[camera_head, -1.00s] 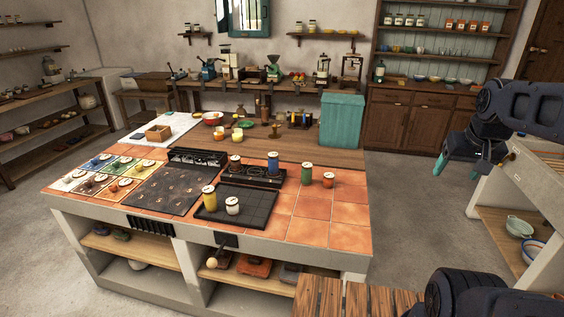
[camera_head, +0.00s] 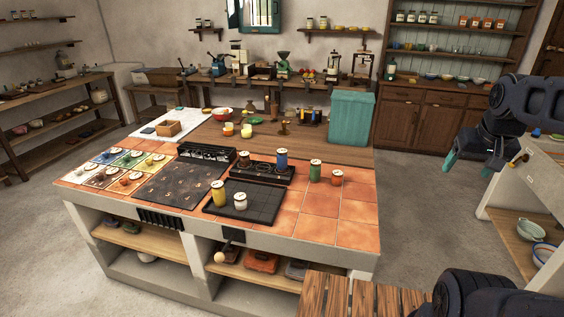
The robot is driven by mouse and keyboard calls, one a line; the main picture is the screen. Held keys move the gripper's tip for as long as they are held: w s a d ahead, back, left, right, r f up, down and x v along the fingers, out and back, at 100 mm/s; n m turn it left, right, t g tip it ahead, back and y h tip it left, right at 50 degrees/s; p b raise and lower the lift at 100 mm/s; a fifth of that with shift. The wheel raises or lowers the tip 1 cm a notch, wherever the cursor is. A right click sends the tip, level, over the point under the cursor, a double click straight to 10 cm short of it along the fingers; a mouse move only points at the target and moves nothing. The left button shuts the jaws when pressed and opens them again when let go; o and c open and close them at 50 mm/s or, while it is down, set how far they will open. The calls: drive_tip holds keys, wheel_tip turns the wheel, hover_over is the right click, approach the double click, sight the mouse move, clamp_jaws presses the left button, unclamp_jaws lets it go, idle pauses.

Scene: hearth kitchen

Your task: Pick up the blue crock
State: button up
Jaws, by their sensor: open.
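The blue crock (camera_head: 282,160) is a small upright cylinder with a pale lid. It stands at the back right of the tiled island, by the dark burner unit (camera_head: 262,172); I cannot tell whether it stands on the unit or just behind it. A brown crock (camera_head: 243,164) stands to its left and a green crock (camera_head: 315,172) to its right. My gripper (camera_head: 452,162) hangs at the right side of the view, well away from the island and apart from every crock. Its teal fingers are open and nothing shows between them.
A yellow crock (camera_head: 218,194) and a white crock (camera_head: 240,201) stand at the dark tray (camera_head: 258,208) in front. An orange jar (camera_head: 337,177) stands right of the green crock. A teal box (camera_head: 350,118) rises behind. Bare tiles (camera_head: 345,212) lie at the front right.

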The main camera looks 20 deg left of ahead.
drive_tip(key=w+a+r+n, duration=0.1)
drive_tip(key=w+a+r, duration=0.1)
drive_tip(key=w+a, duration=0.5)
drive_tip(key=w+a+r+n+g, duration=0.1)
drive_tip(key=w+a+n, duration=0.15)
drive_tip(key=w, duration=0.85)
drive_tip(key=w+a+r, duration=0.2)
drive_tip(key=w+a, duration=0.4)
drive_tip(key=w, duration=0.2)
drive_tip(key=n+g+y, duration=0.1)
drive_tip(key=n+g, duration=0.1)
drive_tip(key=n, duration=0.3)
hover_over(282, 151)
drive_tip(key=d, duration=0.1)
drive_tip(key=f, duration=2.5)
drive_tip(key=shift+s, duration=0.3)
drive_tip(key=shift+w+a+f, duration=0.2)
drive_tip(key=shift+a+f, duration=0.05)
drive_tip(key=shift+f, duration=1.55)
drive_tip(key=shift+w+a+f, duration=0.2)
drive_tip(key=shift+w+f, duration=0.05)
drive_tip(key=shift+f, duration=1.55)
drive_tip(key=shift+w+a+f, duration=0.2)
drive_tip(key=shift+a+f, duration=0.05)
drive_tip(key=shift+f, duration=1.55)
drive_tip(key=shift+c, duration=0.4)
